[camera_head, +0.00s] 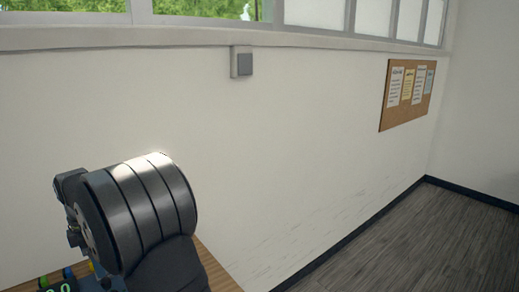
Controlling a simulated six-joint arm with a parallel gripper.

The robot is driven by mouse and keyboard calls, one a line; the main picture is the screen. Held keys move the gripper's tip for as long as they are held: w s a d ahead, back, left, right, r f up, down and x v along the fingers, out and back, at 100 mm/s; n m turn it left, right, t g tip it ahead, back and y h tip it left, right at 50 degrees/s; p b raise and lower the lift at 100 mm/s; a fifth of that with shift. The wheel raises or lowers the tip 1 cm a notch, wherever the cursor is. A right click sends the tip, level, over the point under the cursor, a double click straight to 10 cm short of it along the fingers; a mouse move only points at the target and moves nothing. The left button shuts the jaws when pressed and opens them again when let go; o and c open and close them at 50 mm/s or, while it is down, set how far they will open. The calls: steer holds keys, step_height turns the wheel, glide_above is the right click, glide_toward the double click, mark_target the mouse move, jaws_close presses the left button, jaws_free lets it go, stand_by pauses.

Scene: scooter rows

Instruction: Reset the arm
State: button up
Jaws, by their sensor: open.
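No gripper fingers show in the camera_head view, so I cannot see my gripper or what is between its jaws. A large dark cylindrical body with several bands fills the lower left; I cannot tell whether it is part of my arm. It hides much of a wooden surface (213,270) at the bottom left edge.
Small green and blue items (57,287) show in the bottom left corner, too cut off to name. A white wall (290,150) carries a grey box (241,62) and a cork board (407,95) with papers. Grey floor (420,250) is clear at the right.

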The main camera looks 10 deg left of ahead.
step_height(320, 180, down, 6)
steer(key=shift+f, duration=0.1)
steer(key=shift+w+a+f, duration=0.25)
steer(key=shift+w+a, duration=0.45)
